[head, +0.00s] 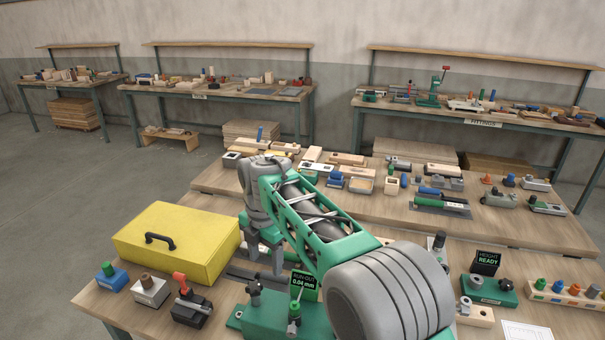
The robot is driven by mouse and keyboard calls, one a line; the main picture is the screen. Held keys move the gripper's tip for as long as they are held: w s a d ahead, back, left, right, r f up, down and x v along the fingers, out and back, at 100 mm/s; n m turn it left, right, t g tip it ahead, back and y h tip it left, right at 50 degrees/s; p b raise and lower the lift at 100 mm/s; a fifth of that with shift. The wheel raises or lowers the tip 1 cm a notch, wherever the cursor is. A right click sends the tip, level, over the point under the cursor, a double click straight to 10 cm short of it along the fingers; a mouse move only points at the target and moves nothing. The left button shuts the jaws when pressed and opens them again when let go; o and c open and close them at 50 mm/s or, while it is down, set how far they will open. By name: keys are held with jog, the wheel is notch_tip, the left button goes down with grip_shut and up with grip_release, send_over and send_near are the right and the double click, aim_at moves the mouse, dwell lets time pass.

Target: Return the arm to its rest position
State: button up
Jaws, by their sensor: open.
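My arm reaches from the lower right of the head view over the front workbench (120,314), its green frame and grey joints crossing the middle of the picture. My gripper (263,262) points down at the arm's far end, just right of the yellow case (182,240) with a black handle. Its two fingers are apart and I see nothing between them. The fingertips are close above a dark flat plate on the bench; I cannot tell whether they touch it. The arm hides part of the bench behind it.
A green fixture with a "RUN-OUT 0.04 mm" display (304,281) stands close to my arm. A "HEIGHT READY" display (486,263) is at the right. Small blocks and clamps line the front edge. A second wooden surface (215,181) with many tools lies behind. Open floor is at the left.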

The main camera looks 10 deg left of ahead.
jog(key=s+d+r+m+t+b, duration=0.1)
jog(key=s+d+r+m, duration=0.15)
jog(key=d+m, duration=0.55)
jog(key=s+d+r+m+t+b, duration=0.1)
jog(key=s+d+r+m, duration=0.15)
jog(key=d+m, duration=0.6)
jog(key=s+d+f+m+t, duration=0.1)
jog(key=s+d+f+m, duration=0.2)
jog(key=s+d+m, duration=0.3)
jog(key=s+d+f+m+t+b, duration=0.1)
jog(key=s+d+f+m, duration=0.2)
jog(key=s+d+m, duration=0.4)
jog(key=shift+s+d+f, duration=0.15)
jog(key=shift+d+f, duration=0.05)
jog(key=shift+d, duration=0.65)
dwell(0.8)
